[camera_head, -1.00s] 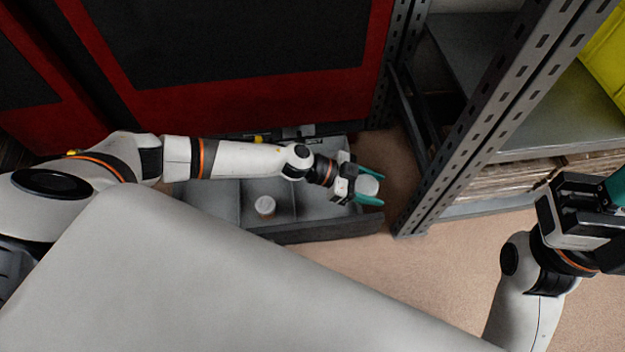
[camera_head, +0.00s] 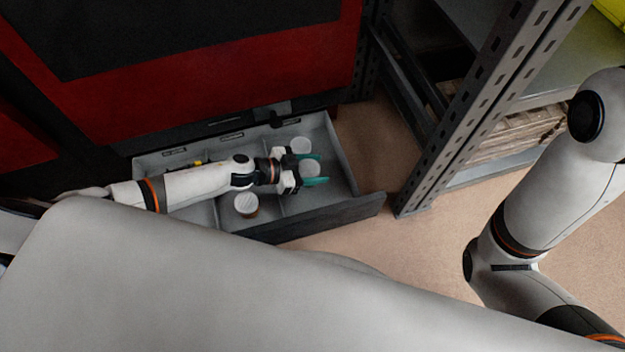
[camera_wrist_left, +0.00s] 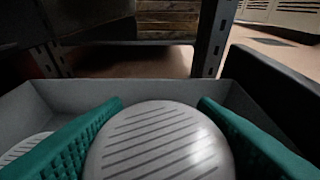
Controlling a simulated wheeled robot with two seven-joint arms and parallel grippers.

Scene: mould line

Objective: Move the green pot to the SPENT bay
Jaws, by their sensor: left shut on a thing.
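My left gripper (camera_head: 321,169) is shut on a round pot (camera_head: 310,168) with a pale lid, over or in the right compartment of the grey drawer (camera_head: 350,213). The held pot's ribbed lid (camera_wrist_left: 160,145) fills the gap between the teal fingers in the left wrist view; its side and body colour are hidden. A second pale-lidded pot (camera_head: 300,145) stands just behind it in the right compartment. A third pot (camera_head: 246,205), with a brownish side, stands in the middle compartment. Small bay labels (camera_head: 232,136) on the back wall are too small to read. My right gripper is out of view.
The red and black machine (camera_head: 220,80) rises behind the drawer. A grey perforated rack post (camera_head: 470,120) stands close to the drawer's right end. Bare floor (camera_head: 400,250) lies in front and to the right. My right arm is at the far right.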

